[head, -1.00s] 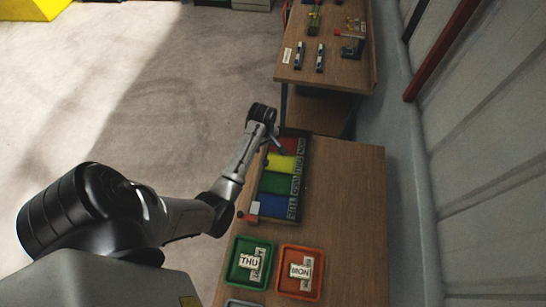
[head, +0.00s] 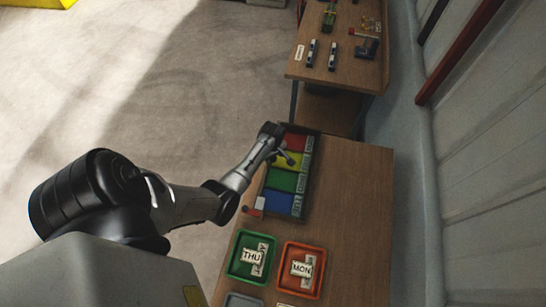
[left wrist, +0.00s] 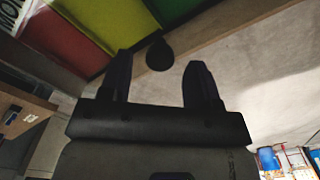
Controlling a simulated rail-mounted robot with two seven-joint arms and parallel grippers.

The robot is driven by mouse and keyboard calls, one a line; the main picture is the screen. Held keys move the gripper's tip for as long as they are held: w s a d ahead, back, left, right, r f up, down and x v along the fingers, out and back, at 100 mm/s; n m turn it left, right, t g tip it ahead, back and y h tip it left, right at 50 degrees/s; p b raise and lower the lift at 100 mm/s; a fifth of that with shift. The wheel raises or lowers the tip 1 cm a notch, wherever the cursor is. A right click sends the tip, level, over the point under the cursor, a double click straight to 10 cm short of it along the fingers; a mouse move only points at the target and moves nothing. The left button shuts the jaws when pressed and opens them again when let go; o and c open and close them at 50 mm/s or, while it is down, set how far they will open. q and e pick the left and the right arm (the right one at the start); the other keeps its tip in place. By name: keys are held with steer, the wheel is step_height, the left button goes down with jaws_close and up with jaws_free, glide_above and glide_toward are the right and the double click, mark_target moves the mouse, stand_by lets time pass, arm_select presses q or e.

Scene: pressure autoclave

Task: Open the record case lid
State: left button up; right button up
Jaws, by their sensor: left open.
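The record case (head: 263,192) stands on the wooden table, with red, yellow, green and blue panels and a strip of labels along its right side. My left gripper (head: 287,157) is open at the case's left edge, near the red and yellow panels. In the left wrist view, a round black knob (left wrist: 160,55) on the case's front side shows between and just beyond the open fingers (left wrist: 158,78). The knob looks apart from both fingers. The coloured panels (left wrist: 110,20) fill the top of that view. My right gripper is not in view.
A green tray (head: 232,268) and an orange tray (head: 285,287) with word cards sit nearer on the table. A second table (head: 345,75) with small items stands beyond. The table's right side (head: 350,210) is clear. A wall runs along the right.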

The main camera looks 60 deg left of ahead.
arm_select(q)
steer(key=shift+f, duration=0.75)
steer(key=shift+c, duration=0.2)
jaws_close()
